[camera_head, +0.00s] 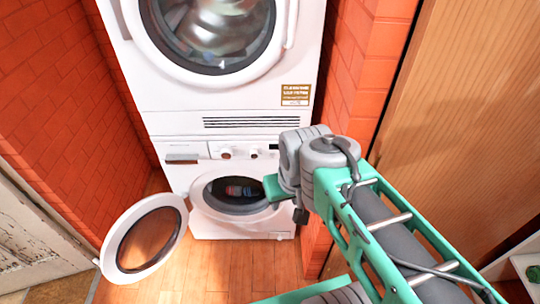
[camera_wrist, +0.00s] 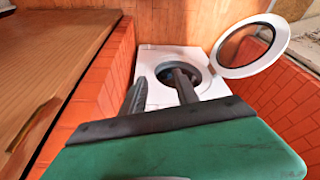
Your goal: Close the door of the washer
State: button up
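The washer (camera_head: 205,222) is the lower white machine of a stack. Its round door (camera_head: 147,240), with a white rim and see-through pane, stands wide open to the left. Its round opening (camera_head: 236,207) shows something dark and coloured inside. In the wrist view the door (camera_wrist: 250,46) stands off to the right of the washer (camera_wrist: 205,60). My gripper (camera_wrist: 160,84) has its two dark fingers apart with nothing between them. In the head view my green gripper (camera_head: 271,188) is at the right edge of the washer opening, apart from the door; its fingertips are hidden there.
A second machine (camera_head: 220,120) with a shut round door is stacked above. Red brick walls (camera_head: 60,110) flank the niche on both sides. A wooden panel (camera_head: 460,110) stands at the right. Wooden floor (camera_head: 205,275) is clear in front of the washer.

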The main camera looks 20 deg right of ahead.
aim_at(109, 263)
jog(key=u, duration=2.3)
jog(key=i, duration=2.25)
jog(key=z, duration=0.1)
